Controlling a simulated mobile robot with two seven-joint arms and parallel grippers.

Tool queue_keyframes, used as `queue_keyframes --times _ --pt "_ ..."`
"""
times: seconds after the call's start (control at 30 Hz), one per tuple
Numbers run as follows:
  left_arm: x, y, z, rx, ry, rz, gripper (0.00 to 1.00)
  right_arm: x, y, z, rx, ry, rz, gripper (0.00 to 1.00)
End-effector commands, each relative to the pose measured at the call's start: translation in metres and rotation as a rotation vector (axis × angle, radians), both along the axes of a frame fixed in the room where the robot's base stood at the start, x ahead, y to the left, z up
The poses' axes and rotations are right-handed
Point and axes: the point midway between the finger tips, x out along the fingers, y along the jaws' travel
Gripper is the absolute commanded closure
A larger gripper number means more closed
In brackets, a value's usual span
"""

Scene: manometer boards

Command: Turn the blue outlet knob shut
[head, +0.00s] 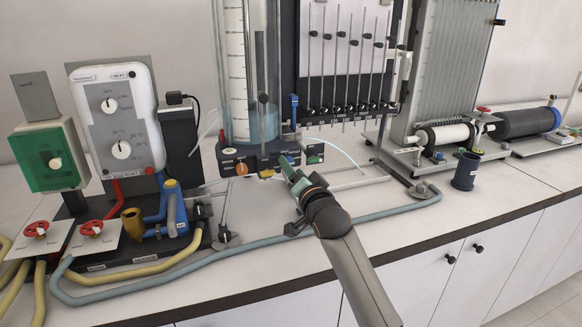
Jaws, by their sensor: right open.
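My right gripper (290,168) reaches in from the lower right, its fingers pointing at the front of the dark base block (277,150) under the clear water tank (262,122). It is open, and nothing shows held in it. A small blue part, perhaps the outlet knob, shows at the fingertips, mostly hidden by them; I cannot tell whether the fingers touch it or how it is turned. An orange knob (241,168) sits on the block's left front. A blue upright handle (294,108) stands behind the block. My left gripper is not in view.
A blue-grey hose (245,251) runs along the bench front, passing my right wrist. Red valve wheels (92,228) and a blue pump-like unit (172,207) stand left. A dark cup (465,170) stands right. The bench (480,207) right of my arm has free room.

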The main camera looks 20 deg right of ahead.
Motion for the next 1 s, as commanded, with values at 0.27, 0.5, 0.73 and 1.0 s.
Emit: queue_keyframes --times 0.27,0.5,0.73,1.0 --pt "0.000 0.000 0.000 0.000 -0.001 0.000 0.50 0.016 0.001 0.000 -0.002 0.000 0.000 0.36" --pt "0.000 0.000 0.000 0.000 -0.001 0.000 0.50 0.017 0.001 0.000 -0.001 -0.001 0.001 0.36" --pt "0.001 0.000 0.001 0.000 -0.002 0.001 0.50 0.017 0.001 0.000 -0.001 -0.001 0.001 0.55" --pt "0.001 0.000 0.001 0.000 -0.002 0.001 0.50 0.017 0.001 0.000 -0.001 0.000 0.000 0.86"
